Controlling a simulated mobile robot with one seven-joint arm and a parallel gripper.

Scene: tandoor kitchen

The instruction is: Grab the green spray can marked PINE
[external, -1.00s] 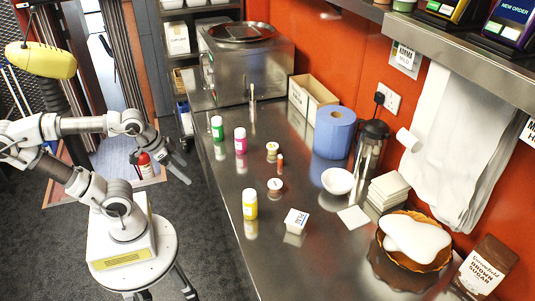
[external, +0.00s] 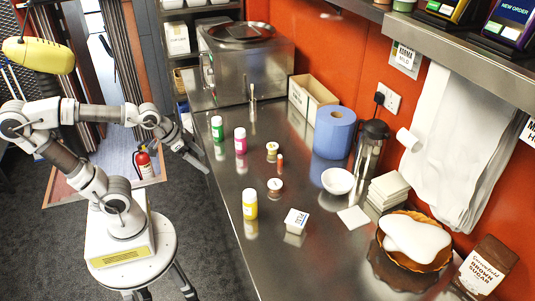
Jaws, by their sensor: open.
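A green spray can (external: 217,129) with a white cap stands upright on the steel counter, near its left edge. Its label is too small to read here. A pink can (external: 240,141) and a yellow can (external: 250,204) stand nearer the camera along the same edge. My gripper (external: 203,163) is at the counter's left edge, left of and nearer the camera than the green can, and apart from it. It is open and empty, pointing down and to the right.
Small jars (external: 272,151), an orange-brown tube (external: 280,164) and a white box (external: 296,221) stand mid-counter. A blue paper roll (external: 334,132) and a steel flask (external: 370,150) stand near the wall. A large steel oven (external: 247,65) stands behind. Bare counter lies around the green can.

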